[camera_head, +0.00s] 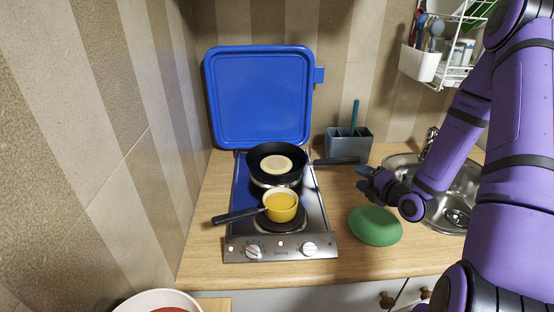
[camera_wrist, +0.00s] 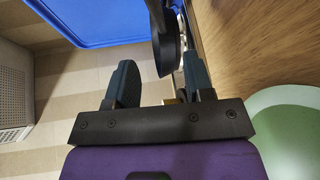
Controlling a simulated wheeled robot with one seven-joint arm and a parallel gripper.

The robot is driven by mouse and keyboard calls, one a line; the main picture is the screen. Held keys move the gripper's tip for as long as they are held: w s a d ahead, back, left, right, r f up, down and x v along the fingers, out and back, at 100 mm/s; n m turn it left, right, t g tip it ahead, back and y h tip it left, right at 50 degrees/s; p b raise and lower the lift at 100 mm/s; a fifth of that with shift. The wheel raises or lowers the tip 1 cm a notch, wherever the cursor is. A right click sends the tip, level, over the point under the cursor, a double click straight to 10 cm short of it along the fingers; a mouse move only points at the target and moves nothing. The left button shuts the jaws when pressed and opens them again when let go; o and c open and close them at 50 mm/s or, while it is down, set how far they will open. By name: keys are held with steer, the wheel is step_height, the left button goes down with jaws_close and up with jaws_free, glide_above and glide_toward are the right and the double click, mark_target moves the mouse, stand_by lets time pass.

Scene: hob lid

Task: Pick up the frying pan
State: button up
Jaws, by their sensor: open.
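The black frying pan (camera_head: 298,157) sits on the rear burner of the hob, with a round, pale pancake-like piece (camera_head: 276,164) inside. Its dark handle (camera_head: 336,161) points right, over the counter. My gripper (camera_head: 364,180) is open and empty, just right of and in front of the handle's end, apart from it. In the wrist view, a dark part that looks like the pan (camera_wrist: 167,48) shows beyond my open fingers (camera_wrist: 158,82); it is not between them.
A yellow saucepan (camera_head: 281,212) stands on the front burner, handle to the left. The blue lid (camera_head: 258,96) is upright behind the hob. A grey holder (camera_head: 349,143) stands behind the pan handle. A green oval object (camera_head: 375,226) lies on the counter (camera_head: 350,262). The sink (camera_head: 457,185) is at right.

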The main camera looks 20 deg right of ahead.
mark_target(337, 163)
steer(key=x, duration=1.1)
steer(key=shift+r, duration=0.15)
steer(key=shift+c, duration=0.5)
jaws_close()
